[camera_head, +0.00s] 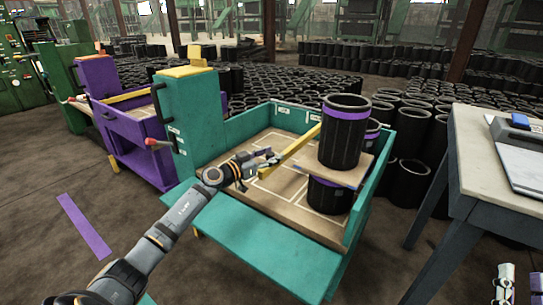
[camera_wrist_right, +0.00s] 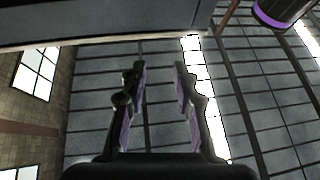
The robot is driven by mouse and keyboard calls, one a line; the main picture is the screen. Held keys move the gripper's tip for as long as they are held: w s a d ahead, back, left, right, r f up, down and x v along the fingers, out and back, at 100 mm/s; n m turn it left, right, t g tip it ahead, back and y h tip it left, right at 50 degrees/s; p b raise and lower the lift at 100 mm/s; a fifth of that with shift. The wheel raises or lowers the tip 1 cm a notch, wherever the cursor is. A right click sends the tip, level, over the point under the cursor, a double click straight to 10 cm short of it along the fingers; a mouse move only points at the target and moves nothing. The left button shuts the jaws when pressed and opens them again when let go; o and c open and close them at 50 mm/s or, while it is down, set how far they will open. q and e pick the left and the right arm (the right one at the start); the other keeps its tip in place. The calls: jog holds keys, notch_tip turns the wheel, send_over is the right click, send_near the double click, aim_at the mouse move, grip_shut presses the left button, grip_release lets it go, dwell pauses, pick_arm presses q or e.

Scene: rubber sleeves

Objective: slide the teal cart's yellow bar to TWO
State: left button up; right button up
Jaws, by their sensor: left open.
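The teal cart (camera_head: 262,252) stands in the middle of the head view, with a tall teal post at its left. Its yellow bar (camera_head: 297,147) slants across the bed, from the far rim down toward the near left. Small white labels (camera_head: 284,109) sit on the cart's walls, too small to read. My left gripper (camera_head: 272,156) is open over the bed, close to the bar's near left part. I cannot tell whether it touches the bar. My right gripper (camera_wrist_right: 160,68) is open and empty in the right wrist view, far from the cart.
Black sleeves with purple bands (camera_head: 345,140) are stacked at the cart's right, with a board (camera_head: 350,172) between them. A purple cart (camera_head: 140,150) stands at left. A table (camera_head: 470,150) with a clipboard-like item stands at right. Many black sleeves fill the floor behind.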

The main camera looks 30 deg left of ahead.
pick_arm(q)
jog(key=shift+c, duration=0.2)
grip_shut()
jog(key=shift+d+p, duration=0.65)
jog(key=shift+p, duration=0.4)
pick_arm(e)
notch_tip(320, 180, down, 20)
jog(key=s+g+p, duration=0.1)
jog(key=g+p, duration=0.1)
jog(key=g, duration=0.8)
pick_arm(q)
jog(key=d, duration=0.1)
jog(key=d+p, duration=0.2)
jog(key=shift+s+d+f, duration=0.15)
jog(key=shift+s+d, duration=0.1)
jog(key=shift+d, duration=0.05)
pick_arm(e)
jog(key=s+a+f+g, duration=0.1)
jog(key=s+f+g, duration=0.8)
jog(key=s+f, duration=0.4)
jog(key=shift+s+m+g, duration=0.3)
jog(key=shift+s+g, duration=0.1)
jog(key=shift+s, duration=0.75)
pick_arm(q)
jog(key=shift+o, duration=0.2)
grip_release()
